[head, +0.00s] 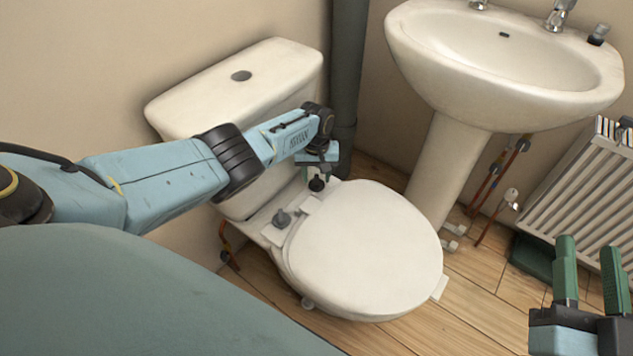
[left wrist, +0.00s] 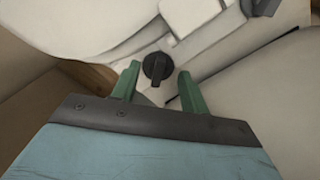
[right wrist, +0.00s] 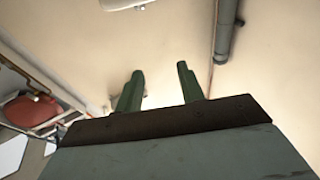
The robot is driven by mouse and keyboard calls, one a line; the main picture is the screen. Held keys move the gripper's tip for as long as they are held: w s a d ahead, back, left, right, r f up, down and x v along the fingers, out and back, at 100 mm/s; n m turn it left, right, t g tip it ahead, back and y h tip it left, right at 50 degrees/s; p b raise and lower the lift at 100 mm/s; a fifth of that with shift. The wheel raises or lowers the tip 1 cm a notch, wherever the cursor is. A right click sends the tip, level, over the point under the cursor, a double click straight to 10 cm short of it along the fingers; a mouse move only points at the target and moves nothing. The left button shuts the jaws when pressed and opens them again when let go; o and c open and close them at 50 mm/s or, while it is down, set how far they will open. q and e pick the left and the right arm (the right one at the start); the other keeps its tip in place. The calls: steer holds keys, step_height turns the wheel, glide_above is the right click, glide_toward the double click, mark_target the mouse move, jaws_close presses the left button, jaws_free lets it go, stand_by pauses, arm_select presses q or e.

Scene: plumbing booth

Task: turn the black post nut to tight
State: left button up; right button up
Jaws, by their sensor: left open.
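The black post nut (head: 317,184) stands on the toilet's rear ledge, behind the lid, on the side nearer the sink. My left gripper (head: 319,176) is above it, pointing down, with its fingers open. In the left wrist view the nut (left wrist: 157,68) shows a raised grip bar and lies between the two green fingertips (left wrist: 158,72), with a gap on each side. I cannot tell how deep the fingers reach around it. A second, dark grey nut (head: 281,218) stands on the ledge's other side. My right gripper (head: 588,250) is open and empty at the lower right, also in the right wrist view (right wrist: 158,82).
The closed toilet lid (head: 365,250) lies in front of the nuts and the cistern (head: 240,85) stands close behind. A dark vertical pipe (head: 347,80) and the sink pedestal (head: 445,170) are to the right. A radiator (head: 580,185) stands near my right gripper.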

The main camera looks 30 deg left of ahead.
mark_target(316, 182)
arm_select(q)
steer(key=shift+f+b, duration=0.55)
steer(key=shift+f, duration=0.55)
arm_select(e)
steer(key=shift+s+r+t+y, duration=0.2)
steer(key=shift+s+r+t, duration=0.15)
steer(key=shift+r+t, duration=0.35)
steer(key=shift+s+r+t+y, duration=0.2)
steer(key=shift+s+r+t, duration=0.1)
steer(key=shift+r+t, duration=0.45)
steer(key=shift+s+r+t+y, duration=0.2)
steer(key=shift+s+r+t, duration=0.15)
steer(key=shift+r+t, duration=0.35)
arm_select(q)
steer(key=shift+c, duration=0.3)
arm_select(e)
steer(key=shift+r+g, duration=0.15)
steer(key=shift+g, duration=0.1)
arm_select(q)
jaws_close()
